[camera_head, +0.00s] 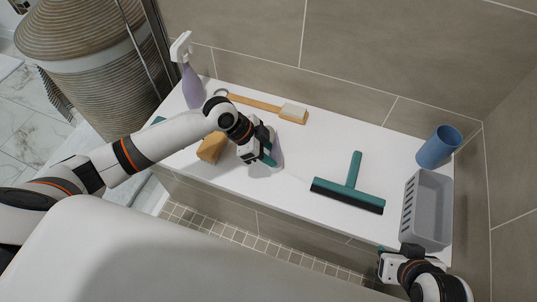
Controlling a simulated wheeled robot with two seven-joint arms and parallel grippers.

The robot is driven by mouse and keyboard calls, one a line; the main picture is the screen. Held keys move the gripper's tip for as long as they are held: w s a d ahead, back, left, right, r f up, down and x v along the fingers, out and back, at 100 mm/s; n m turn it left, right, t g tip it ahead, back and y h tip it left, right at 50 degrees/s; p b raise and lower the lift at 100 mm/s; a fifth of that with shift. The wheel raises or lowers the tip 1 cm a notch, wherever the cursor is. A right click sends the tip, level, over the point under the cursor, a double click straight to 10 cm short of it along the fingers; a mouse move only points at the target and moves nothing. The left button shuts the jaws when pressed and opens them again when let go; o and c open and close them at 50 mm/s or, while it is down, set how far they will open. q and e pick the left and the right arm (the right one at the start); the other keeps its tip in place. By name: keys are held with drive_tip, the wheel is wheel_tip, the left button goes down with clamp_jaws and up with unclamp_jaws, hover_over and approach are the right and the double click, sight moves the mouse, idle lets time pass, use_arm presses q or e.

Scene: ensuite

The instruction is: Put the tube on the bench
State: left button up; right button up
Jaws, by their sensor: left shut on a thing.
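The bench (318,155) is a long white slab along the tiled wall. My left gripper (271,152) is over its middle, shut on a pale lilac-grey tube (278,154). The gripper hides part of the tube. I cannot tell whether the tube's lower end touches the bench. My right gripper (382,262) is at the lower right, by the bench's front edge near a grey basket. Its fingers are too small and turned to show whether they are open or shut.
On the bench are a lilac spray bottle (192,85), a wooden brush (262,103), a tan block (211,148), a teal squeegee (349,193), a blue cup (438,147) and the grey basket (428,205). Bare bench lies between the tube and squeegee.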

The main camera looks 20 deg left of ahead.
use_arm(q)
drive_tip(key=shift+f, duration=0.25)
use_arm(e)
drive_tip(key=shift+w+a+r+t, duration=0.15)
drive_tip(key=shift+w+t, duration=0.15)
drive_tip(key=shift+w, duration=0.1)
use_arm(q)
drive_tip(key=o, duration=1.1)
